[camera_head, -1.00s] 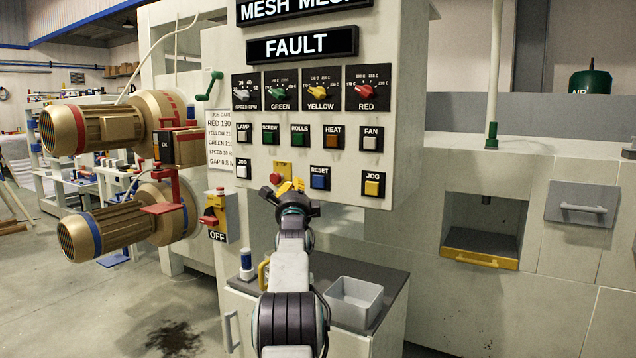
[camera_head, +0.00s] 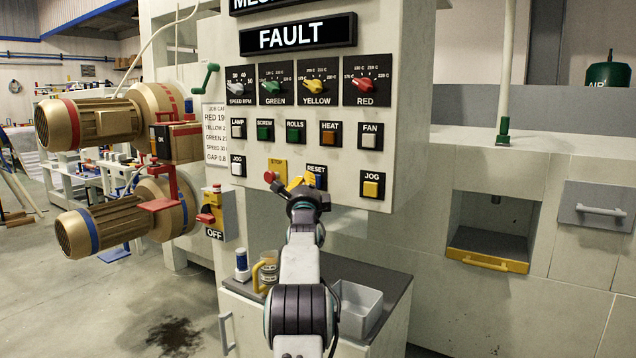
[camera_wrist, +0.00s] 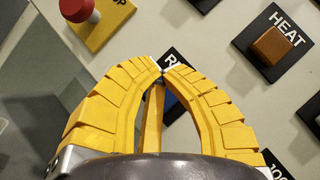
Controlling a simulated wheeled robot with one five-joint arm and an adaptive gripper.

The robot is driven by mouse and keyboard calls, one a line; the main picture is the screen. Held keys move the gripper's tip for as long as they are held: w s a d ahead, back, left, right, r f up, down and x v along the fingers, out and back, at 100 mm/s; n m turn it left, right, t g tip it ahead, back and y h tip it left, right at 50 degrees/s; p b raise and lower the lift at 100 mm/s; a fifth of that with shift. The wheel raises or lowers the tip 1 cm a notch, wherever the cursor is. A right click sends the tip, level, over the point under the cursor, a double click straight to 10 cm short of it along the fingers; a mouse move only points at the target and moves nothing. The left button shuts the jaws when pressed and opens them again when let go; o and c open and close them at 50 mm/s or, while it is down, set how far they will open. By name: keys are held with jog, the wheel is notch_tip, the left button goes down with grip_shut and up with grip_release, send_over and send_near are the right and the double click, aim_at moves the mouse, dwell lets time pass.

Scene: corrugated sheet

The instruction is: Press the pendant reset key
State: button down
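The blue RESET key (camera_head: 319,182) sits on a black plate low on the pale panel (camera_head: 410,60), between the yellow STOP plate and the JOG key. My gripper (camera_head: 298,184) is just in front of it and covers its lower left part in the head view. In the wrist view, my gripper's yellow fingers (camera_wrist: 161,68) curve together, their tips meeting or nearly so, with nothing seen held. A blue part of the RESET key (camera_wrist: 170,102) shows between the fingers, and its label is mostly covered. I cannot tell whether the fingers touch the key.
The red STOP button (camera_wrist: 77,10) is close by at upper left, and the HEAT key (camera_wrist: 277,45) at upper right. The JOG key (camera_head: 371,187) is to the right. Below stand a grey bin (camera_head: 357,308) and a counter. Gold motors (camera_head: 90,122) are at left.

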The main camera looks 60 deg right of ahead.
jog(key=shift+d+p, duration=0.75)
jog(key=shift+d, duration=0.05)
dwell(2.5)
jog(key=shift+a+b, duration=0.25)
jog(key=shift+b, duration=0.3)
jog(key=shift+a, duration=0.15)
jog(key=shift+a+b, duration=0.35)
jog(key=shift+b, duration=0.45)
dwell(0.5)
